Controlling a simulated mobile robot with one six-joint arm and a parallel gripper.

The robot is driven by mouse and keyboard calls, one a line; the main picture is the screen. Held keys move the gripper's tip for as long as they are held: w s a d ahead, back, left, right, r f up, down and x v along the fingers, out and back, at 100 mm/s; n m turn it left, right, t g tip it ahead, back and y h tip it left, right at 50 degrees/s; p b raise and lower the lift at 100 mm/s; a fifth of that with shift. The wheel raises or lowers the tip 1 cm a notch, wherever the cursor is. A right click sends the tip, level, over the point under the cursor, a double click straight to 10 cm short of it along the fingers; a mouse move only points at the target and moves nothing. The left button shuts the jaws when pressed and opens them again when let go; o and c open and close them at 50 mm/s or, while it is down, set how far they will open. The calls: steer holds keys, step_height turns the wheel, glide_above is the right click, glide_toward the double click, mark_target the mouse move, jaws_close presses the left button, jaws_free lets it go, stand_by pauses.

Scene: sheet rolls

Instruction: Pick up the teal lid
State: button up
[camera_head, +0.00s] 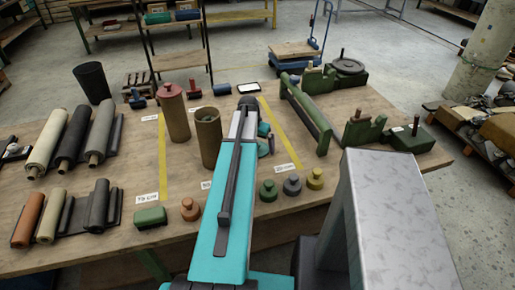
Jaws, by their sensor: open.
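Several small round lids with knobs stand on the wooden table (235,222). A dark green lid (268,191) is the nearest in colour to teal; I see no clearer teal lid. It stands upright just right of my teal forearm, beside a grey lid (292,186) and a yellow lid (315,179). An orange-brown lid (190,210) is left of the forearm. My gripper (266,146) shows only partly past the far end of the forearm, apart from these lids and beyond them. It is open, and I see nothing held in it.
A brown open tube (208,137) and a reddish capped roll (174,112) stand left of my arm. Sheet rolls (75,137) lie on the left. A long green machine (307,113) is on the right. A green block (150,217) sits near the front edge.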

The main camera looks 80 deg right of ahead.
steer(key=c, duration=1)
steer(key=shift+r, duration=0.15)
steer(key=shift+r+b, duration=0.85)
steer(key=shift+r, duration=0.8)
steer(key=a+b, duration=0.1)
steer(key=a, duration=0.3)
steer(key=a+b, duration=0.1)
steer(key=a, duration=0.3)
steer(key=a+r+b, duration=0.1)
steer(key=a, duration=0.4)
steer(key=shift+s, duration=0.2)
steer(key=shift+a, duration=0.25)
steer(key=shift+d+b, duration=0.15)
steer(key=shift+b, duration=0.75)
steer(key=b, duration=0.3)
steer(key=shift+f, duration=0.15)
steer(key=b, duration=0.6)
steer(key=shift+a+b, duration=0.3)
steer(key=shift+b, duration=0.05)
